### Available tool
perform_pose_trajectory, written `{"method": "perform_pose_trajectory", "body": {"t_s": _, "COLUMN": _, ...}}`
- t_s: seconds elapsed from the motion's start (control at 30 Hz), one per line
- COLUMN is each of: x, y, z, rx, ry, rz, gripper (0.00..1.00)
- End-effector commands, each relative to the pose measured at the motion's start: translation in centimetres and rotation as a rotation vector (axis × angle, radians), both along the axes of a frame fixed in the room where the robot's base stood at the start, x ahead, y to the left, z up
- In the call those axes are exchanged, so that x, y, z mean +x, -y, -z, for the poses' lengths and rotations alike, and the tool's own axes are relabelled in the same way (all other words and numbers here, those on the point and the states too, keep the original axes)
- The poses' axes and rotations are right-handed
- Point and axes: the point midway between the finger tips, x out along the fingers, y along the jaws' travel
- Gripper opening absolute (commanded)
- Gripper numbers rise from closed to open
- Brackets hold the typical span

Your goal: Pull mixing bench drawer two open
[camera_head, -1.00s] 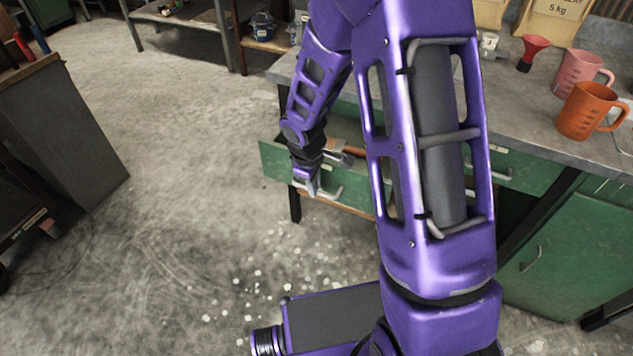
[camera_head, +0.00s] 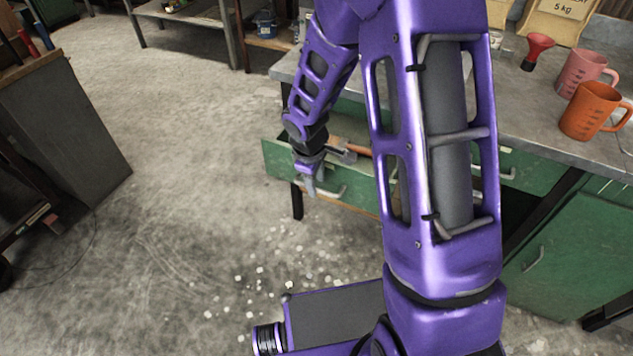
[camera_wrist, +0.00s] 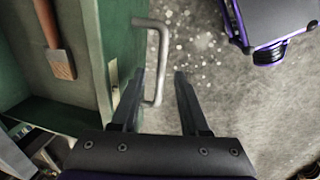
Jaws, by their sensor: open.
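A green bench drawer (camera_head: 278,160) stands pulled out from the mixing bench in the head view, with a grey bar handle (camera_head: 338,193) on its front. Its front panel (camera_wrist: 124,38) and handle (camera_wrist: 163,60) also show in the wrist view. My gripper (camera_head: 312,190) is at the drawer front, pointing down beside the handle. In the wrist view my gripper (camera_wrist: 160,74) is open, and the handle bar lies between the two fingertips in the picture. I cannot tell whether they touch it. A brush (camera_wrist: 60,62) with a wooden handle lies inside the drawer.
Another green drawer (camera_head: 525,168) is shut at the right, above a green cabinet door (camera_head: 570,245). The floor left of the drawer is clear.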

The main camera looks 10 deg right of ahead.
Motion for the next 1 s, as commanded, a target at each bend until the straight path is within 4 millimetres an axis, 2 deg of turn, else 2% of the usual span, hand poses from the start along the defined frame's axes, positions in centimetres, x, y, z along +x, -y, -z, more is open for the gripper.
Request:
{"method": "perform_pose_trajectory", "body": {"t_s": 0.4, "x": -1.4, "y": -1.0, "z": -9.9, "rx": 0.0, "ry": 0.005, "rz": 0.0, "gripper": 0.45}}
{"method": "perform_pose_trajectory", "body": {"t_s": 0.6, "x": -2.1, "y": -1.5, "z": -13.8, "rx": 0.0, "ry": 0.004, "rz": 0.0, "gripper": 0.45}}
{"method": "perform_pose_trajectory", "body": {"t_s": 0.8, "x": -2.5, "y": -1.8, "z": -15.8, "rx": 0.0, "ry": 0.001, "rz": 0.0, "gripper": 0.45}}
{"method": "perform_pose_trajectory", "body": {"t_s": 1.0, "x": -2.6, "y": -1.8, "z": -16.1, "rx": -0.001, "ry": -0.001, "rz": -0.001, "gripper": 0.45}}
